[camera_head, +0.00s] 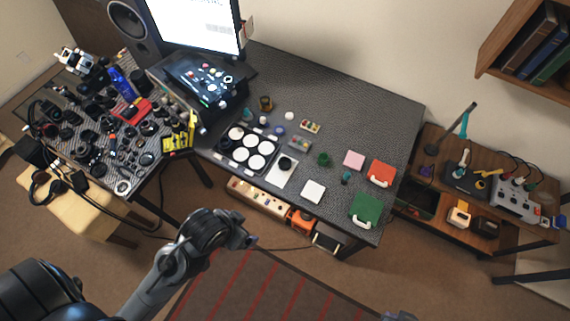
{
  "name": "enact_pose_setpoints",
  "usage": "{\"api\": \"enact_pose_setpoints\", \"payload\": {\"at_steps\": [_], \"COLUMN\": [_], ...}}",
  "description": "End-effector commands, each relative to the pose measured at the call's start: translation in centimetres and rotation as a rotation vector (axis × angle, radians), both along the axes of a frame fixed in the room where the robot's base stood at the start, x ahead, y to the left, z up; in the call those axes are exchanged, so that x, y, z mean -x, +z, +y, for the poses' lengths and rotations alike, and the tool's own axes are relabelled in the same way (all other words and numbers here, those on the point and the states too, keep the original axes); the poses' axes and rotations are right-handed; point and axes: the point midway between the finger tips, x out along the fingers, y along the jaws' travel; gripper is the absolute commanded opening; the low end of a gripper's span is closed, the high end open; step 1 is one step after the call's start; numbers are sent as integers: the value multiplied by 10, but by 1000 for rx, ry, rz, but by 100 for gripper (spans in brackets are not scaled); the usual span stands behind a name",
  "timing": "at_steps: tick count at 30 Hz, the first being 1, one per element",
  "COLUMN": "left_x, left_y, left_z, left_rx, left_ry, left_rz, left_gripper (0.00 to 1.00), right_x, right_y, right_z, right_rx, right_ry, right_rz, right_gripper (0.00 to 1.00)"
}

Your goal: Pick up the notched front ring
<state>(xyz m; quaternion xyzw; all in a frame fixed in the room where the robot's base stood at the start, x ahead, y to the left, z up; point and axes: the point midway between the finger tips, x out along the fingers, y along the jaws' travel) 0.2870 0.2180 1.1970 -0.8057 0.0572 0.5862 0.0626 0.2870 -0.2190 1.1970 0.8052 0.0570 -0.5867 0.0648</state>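Several dark rings and lens parts lie crowded on the left table (150,181). One light-rimmed ring (123,187) lies near its front edge. At this size I cannot tell which ring is the notched front one. My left gripper (252,243) is over the floor in front of the desk, apart from both tables. Its fingers are too small and dark to show whether they are open, and I see nothing held in it. Only a small grey piece of what may be my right arm shows at the bottom edge; its gripper is not visible.
The main desk (320,90) carries a black tray (222,146) with white discs, a white pad (282,172), a red box (381,173) and a green box (365,209). A monitor (195,22) stands behind. A stool (75,205) stands front left. Open floor lies before the desk.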

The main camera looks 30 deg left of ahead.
Motion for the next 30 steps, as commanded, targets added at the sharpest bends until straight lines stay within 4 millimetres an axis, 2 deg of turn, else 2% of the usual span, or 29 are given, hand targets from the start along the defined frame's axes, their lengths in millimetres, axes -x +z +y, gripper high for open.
{"api": "enact_pose_setpoints", "payload": {"at_steps": [1, 2, 18, 30], "left_x": [0, 0, 0, 0], "left_y": [0, 0, 0, 0], "left_z": [0, 0, 0, 0], "left_rx": [0, 0, 0, 0], "left_ry": [0, 0, 0, 0], "left_rz": [0, 0, 0, 0], "left_gripper": [94, 94, 94, 94], "right_x": [0, 0, 0, -1], "right_y": [0, 0, 1, 1], "right_z": [0, 0, 2, 0], "right_rx": [-1, -1, -8, -13], "right_ry": [-1, -1, -6, -37], "right_rz": [0, -1, -1, -4], "right_gripper": [12, 17, 99, 99]}}
